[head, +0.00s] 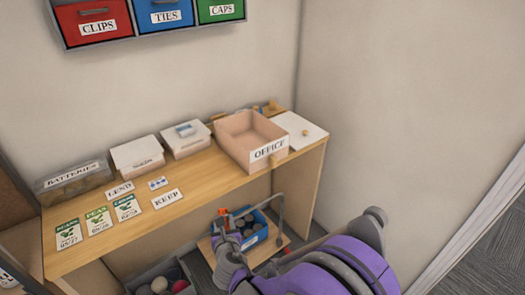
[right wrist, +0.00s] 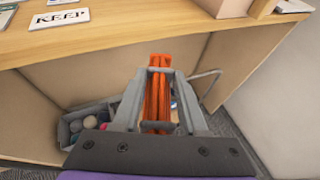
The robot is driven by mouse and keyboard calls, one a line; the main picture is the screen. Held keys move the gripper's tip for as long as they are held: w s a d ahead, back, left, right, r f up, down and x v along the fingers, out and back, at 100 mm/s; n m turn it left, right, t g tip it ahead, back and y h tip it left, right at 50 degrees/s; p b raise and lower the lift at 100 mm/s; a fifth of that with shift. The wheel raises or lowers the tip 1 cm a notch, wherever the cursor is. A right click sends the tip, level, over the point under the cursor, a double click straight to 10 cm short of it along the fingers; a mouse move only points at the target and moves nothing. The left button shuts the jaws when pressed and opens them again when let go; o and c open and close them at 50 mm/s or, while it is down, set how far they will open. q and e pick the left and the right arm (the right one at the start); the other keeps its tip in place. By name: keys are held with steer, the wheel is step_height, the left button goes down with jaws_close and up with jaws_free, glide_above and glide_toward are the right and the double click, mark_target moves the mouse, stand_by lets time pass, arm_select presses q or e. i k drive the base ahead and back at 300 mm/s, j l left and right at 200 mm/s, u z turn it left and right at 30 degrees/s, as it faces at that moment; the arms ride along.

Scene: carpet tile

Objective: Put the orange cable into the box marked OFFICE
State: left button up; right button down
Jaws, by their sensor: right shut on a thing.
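The box marked OFFICE (head: 269,149) stands open on the wooden shelf, and its inside looks empty. Its lower edge also shows at the top of the right wrist view (right wrist: 224,6). My right gripper (head: 225,217) is in front of the shelf's front edge, lower than the box and to its left. In the right wrist view the gripper (right wrist: 160,72) is shut on the bundled orange cable (right wrist: 158,98), which stands up between the fingers. In the head view only a small orange bit of the cable (head: 222,211) shows. My left gripper is out of view.
Lidded boxes (head: 138,155), a batteries bin (head: 75,184), and cards and labels (head: 167,199) occupy the shelf's left. A wall closes the right.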

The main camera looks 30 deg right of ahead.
mark_target(244, 143)
steer(key=l+z, duration=0.4)
steer(key=i+l+z, duration=0.15)
steer(key=l+z, duration=0.2)
steer(key=i+l+z, duration=0.15)
steer(key=l+z, duration=0.25)
steer(key=i+l+z, duration=0.2)
steer(key=z, duration=0.15)
steer(key=i+l+u, duration=0.15)
steer(key=u, duration=0.3)
steer(key=l+u, duration=0.3)
steer(key=u, duration=0.2)
steer(key=i+l+u, duration=0.1)
steer(key=l+u, duration=0.2)
steer(key=u, duration=0.15)
steer(key=l+u, duration=0.3)
steer(key=u, duration=0.15)
steer(key=l+u, duration=0.25)
steer(key=u, duration=0.2)
